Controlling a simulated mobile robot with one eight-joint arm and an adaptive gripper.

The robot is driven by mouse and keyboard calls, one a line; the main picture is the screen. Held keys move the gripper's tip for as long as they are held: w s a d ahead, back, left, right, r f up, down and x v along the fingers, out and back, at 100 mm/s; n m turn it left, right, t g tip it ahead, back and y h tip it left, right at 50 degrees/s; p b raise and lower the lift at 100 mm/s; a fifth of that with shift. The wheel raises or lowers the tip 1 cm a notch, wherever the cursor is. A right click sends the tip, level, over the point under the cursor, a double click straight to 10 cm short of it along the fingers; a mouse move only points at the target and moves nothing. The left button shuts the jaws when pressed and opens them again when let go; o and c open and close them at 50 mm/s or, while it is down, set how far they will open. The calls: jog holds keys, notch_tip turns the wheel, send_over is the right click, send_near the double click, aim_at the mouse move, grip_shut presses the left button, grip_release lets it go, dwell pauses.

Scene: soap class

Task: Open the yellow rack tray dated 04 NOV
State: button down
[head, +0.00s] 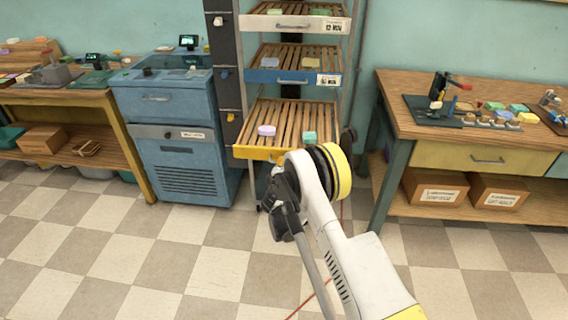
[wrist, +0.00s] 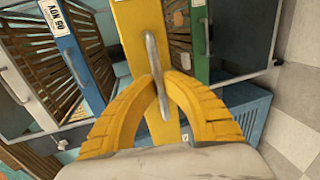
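The yellow rack tray (head: 256,153) is the lowest tray showing in the head view, with a slatted floor. A lilac soap (head: 267,130) and a green soap (head: 309,137) lie on it. My arm covers the right part of its front, and I cannot see its date label. In the wrist view the yellow tray front (wrist: 133,15) fills the middle, with its metal handle (wrist: 151,48) running between my fingers. My gripper (wrist: 161,76) has its yellow fingertips closed together around this handle. I cannot tell exactly how far the tray stands out from the rack.
Above are a blue-fronted tray (head: 262,76) and a white-fronted tray (head: 262,22). A green tray front (wrist: 196,40) lies beside the yellow one in the wrist view. A blue cabinet (head: 180,150) stands left, a wooden workbench (head: 400,85) right. Checkered floor in front is clear.

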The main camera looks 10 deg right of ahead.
dwell(0.3)
jog(key=c, duration=1.5)
grip_release()
jog(key=v, duration=0.7)
jog(key=shift+s, duration=0.3)
jog(key=shift+a+r, duration=0.15)
